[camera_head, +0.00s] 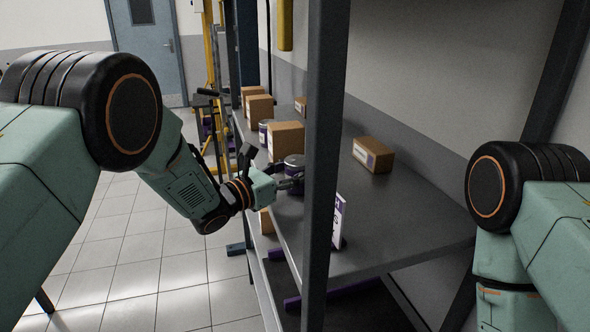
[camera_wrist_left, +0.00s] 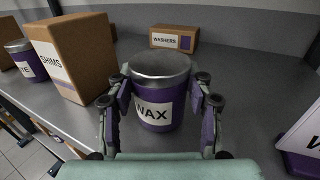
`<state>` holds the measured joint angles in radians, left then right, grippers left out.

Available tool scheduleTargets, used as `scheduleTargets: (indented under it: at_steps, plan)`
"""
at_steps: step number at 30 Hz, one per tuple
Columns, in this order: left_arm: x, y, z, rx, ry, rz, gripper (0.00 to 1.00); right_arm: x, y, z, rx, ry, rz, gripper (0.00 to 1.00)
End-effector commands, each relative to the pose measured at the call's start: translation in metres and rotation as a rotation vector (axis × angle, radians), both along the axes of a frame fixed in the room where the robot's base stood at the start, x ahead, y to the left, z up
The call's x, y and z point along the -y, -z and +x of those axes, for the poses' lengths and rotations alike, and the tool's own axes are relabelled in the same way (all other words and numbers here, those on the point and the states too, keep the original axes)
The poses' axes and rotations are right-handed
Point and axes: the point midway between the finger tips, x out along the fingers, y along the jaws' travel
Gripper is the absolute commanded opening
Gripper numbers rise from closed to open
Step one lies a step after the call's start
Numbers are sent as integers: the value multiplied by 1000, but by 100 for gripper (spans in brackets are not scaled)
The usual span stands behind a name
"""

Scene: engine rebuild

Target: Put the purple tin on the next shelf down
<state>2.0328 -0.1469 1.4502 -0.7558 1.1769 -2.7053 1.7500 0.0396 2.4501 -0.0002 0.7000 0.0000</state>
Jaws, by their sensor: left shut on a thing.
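The purple tin (camera_wrist_left: 158,88) has a grey lid and a white label reading WAX. It is upright between the fingers of my left gripper (camera_wrist_left: 160,105), which is shut on its sides. In the head view the tin (camera_head: 294,161) shows its lid at the left edge of the grey upper shelf (camera_head: 400,215), with my left gripper (camera_head: 290,182) reaching it from the left. Whether the tin touches the shelf I cannot tell. A lower shelf (camera_head: 262,275) shows partly below; most of it is hidden. My right gripper is not in view.
A SHIMS box (camera_wrist_left: 75,55) and another purple tin (camera_wrist_left: 22,62) stand left of the held tin. A WASHERS box (camera_head: 373,154) is at the back. A dark upright post (camera_head: 324,120) and a white-and-purple sign (camera_head: 339,221) stand nearby. The shelf's right part is clear.

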Motion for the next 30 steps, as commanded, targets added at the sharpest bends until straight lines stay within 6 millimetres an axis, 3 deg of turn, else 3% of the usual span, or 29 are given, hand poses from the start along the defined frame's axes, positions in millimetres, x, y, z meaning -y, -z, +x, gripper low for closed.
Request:
scheduleTargets:
  at_steps: [4,5,12,25,30]
  plan:
    - [1,2,0,2,1,-1,8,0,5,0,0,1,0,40]
    - [1,3,0,-1,1,1,53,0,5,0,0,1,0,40]
    - [0,2,0,-1,1,1,74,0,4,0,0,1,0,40]
    - [0,-1,0,-1,1,1,74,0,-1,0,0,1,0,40]
    - [-18,1,-16,-4,-3,-1,74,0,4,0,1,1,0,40]
